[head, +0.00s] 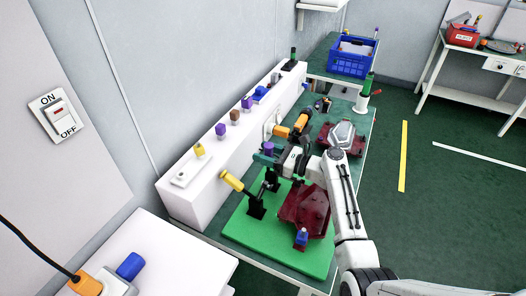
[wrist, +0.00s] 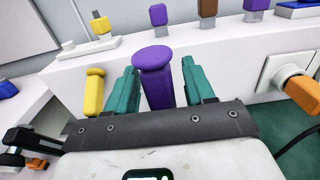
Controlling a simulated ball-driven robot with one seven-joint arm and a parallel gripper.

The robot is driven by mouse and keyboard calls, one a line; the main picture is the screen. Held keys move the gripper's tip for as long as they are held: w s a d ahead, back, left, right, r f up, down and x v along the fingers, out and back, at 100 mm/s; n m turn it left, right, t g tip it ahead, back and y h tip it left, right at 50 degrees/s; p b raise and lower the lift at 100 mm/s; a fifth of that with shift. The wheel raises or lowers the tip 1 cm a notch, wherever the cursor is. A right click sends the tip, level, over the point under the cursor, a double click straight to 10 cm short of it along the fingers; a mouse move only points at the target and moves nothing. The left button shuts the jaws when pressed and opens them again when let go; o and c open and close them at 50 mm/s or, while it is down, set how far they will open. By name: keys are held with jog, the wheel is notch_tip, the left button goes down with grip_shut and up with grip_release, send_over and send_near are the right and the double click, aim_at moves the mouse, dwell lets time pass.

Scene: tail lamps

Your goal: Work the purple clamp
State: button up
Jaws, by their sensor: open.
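The purple clamp's handle (wrist: 154,80) stands between the two teal fingers of my gripper (wrist: 157,72) in the wrist view. The fingers are open, with a gap visible on each side of the handle. In the head view the purple handle (head: 268,147) shows just beyond my gripper (head: 264,158); my gripper and arm hide the clamp's lower part. A yellow-handled clamp (head: 231,181) with a black base stands at the left of the green board (head: 245,232). A dark red tail lamp (head: 303,208) lies on that board.
A white ledge (head: 190,190) runs behind the board and carries small coloured knobs, two of them purple (head: 221,130). An orange plug (wrist: 300,92) sits in a wall socket at the right. Another lamp (head: 343,137) and a blue crate (head: 353,57) are farther back.

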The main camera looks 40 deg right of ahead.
jog(key=shift+w+a, duration=0.15)
jog(key=shift+w, duration=0.25)
grip_shut()
dwell(0.4)
